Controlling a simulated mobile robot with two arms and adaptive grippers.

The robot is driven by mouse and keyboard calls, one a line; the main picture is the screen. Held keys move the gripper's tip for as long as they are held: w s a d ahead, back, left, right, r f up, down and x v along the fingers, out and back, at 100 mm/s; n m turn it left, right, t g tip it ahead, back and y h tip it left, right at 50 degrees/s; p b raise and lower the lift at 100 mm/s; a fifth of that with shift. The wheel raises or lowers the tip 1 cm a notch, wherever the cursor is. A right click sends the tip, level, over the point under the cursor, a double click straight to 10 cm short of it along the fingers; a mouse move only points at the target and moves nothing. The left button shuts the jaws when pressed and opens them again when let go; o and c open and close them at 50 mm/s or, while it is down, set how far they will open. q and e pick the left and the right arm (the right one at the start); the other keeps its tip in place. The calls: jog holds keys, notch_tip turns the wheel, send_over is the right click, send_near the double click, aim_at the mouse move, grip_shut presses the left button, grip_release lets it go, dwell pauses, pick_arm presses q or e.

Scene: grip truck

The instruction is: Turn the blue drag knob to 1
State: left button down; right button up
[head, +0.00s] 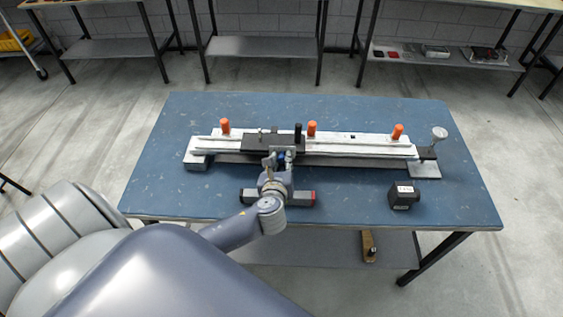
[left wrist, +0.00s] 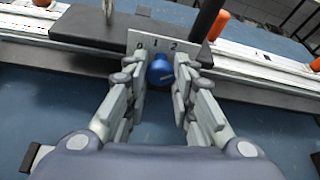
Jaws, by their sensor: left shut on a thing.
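The blue drag knob (left wrist: 160,72) sits on the front of a grey plate (left wrist: 138,40) marked 0, 1 and 2, at the front of a black carriage. In the left wrist view my left gripper (left wrist: 160,82) has its two fingers on either side of the knob, shut on it. The knob lies just below the 1; its pointer cannot be made out. In the head view my left gripper (head: 280,160) reaches the carriage front and mostly hides the knob (head: 281,157). My right gripper is not in view.
The carriage (head: 258,143) rides on a long white rail (head: 350,146) with orange knobs (head: 312,128) on the blue table (head: 330,203). A black box (head: 404,197) stands at the right front. A black post (left wrist: 207,20) rises just right of the numbered plate.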

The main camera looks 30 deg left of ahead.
pick_arm(q)
jog(key=shift+n+h, duration=0.3)
jog(key=shift+n, duration=0.3)
jog(key=shift+s+a+f+n+t+h+b, duration=0.1)
jog(key=shift+f+n+t+h+b, duration=0.15)
jog(key=shift+n+t+h+b, duration=0.5)
jog(key=n+b, duration=0.1)
jog(key=b, duration=0.1)
jog(key=n+t+b, duration=0.1)
jog(key=n+b, duration=0.1)
jog(key=b, duration=0.1)
jog(key=n+t+h+b, duration=0.1)
jog(key=n+b, duration=0.1)
jog(key=shift+a+f+n+b, duration=0.15)
jog(key=shift+f+n+b, duration=0.1)
jog(key=shift+b, duration=0.15)
jog(key=shift+r+n+t+b, duration=0.1)
jog(key=shift+n+t+b, duration=0.55)
jog(key=shift+b, duration=0.3)
jog(key=shift+r+n+h+b, duration=0.1)
jog(key=shift+n+h+b, duration=0.15)
jog(key=shift+n+b, duration=0.2)
jog(key=c, duration=1.3)
grip_release()
jog(key=shift+c, duration=0.2)
